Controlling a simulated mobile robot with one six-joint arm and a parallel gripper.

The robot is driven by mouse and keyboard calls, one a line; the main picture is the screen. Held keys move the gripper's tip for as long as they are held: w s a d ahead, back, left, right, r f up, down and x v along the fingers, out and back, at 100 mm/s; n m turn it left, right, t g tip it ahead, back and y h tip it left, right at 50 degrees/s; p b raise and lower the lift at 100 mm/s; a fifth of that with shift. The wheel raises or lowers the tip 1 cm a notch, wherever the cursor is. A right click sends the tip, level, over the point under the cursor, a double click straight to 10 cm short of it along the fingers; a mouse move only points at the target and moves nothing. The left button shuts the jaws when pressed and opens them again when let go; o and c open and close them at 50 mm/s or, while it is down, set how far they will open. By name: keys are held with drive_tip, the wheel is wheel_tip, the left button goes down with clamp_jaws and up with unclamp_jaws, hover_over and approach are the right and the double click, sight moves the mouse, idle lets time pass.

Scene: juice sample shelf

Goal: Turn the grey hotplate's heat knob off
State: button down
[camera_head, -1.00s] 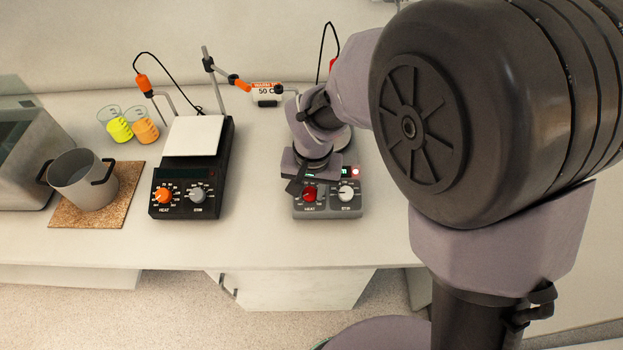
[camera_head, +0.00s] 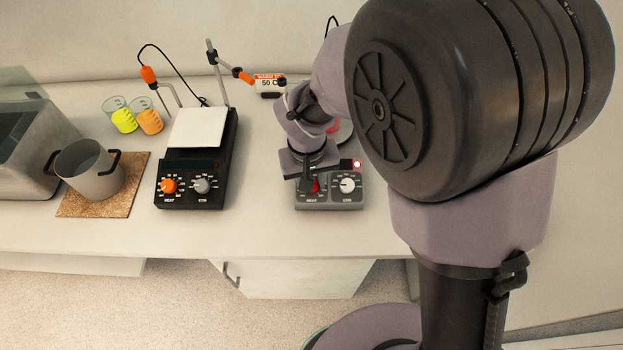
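The grey hotplate (camera_head: 330,205) stands on the counter right of centre. Its red heat knob (camera_head: 316,187) is on the left of the front panel, and its white stir knob (camera_head: 347,185) is on the right. My gripper (camera_head: 309,187) points down at the heat knob, and its dark finger covers the knob's left part. I cannot tell whether it touches the knob or how far apart the fingers are. The knob's pointer is hidden. A red light (camera_head: 357,163) glows at the panel's right end. My arm hides most of the display and top plate.
A black hotplate (camera_head: 190,165) with an orange knob stands to the left. Further left are a grey pot (camera_head: 88,172) on a cork mat (camera_head: 126,203) and two beakers with yellow (camera_head: 123,121) and orange (camera_head: 150,122) liquid. A "50 C" sign (camera_head: 269,84) stands behind. The counter between the hotplates is clear.

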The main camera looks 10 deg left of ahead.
drive_tip(key=c, duration=1.1)
unclamp_jaws()
drive_tip(key=shift+o, duration=0.2)
wheel_tip(320, 180, up, 17)
drive_tip(key=s+p, duration=0.2)
drive_tip(key=p, duration=0.3)
drive_tip(key=shift+a+r, duration=0.15)
drive_tip(key=shift+r, duration=0.05)
drive_tip(key=s+d+f+m+t+y+b, duration=0.1)
drive_tip(key=s+d+m+b, duration=0.3)
drive_tip(key=d, duration=0.6)
drive_tip(key=s+d+m+t+y+b, duration=0.1)
drive_tip(key=s+d+m+t+b, duration=0.2)
drive_tip(key=d, duration=0.7)
drive_tip(key=s+m+b, duration=0.2)
drive_tip(key=s+b, duration=0.1)
drive_tip(key=s, duration=0.1)
drive_tip(key=shift+f, duration=0.4)
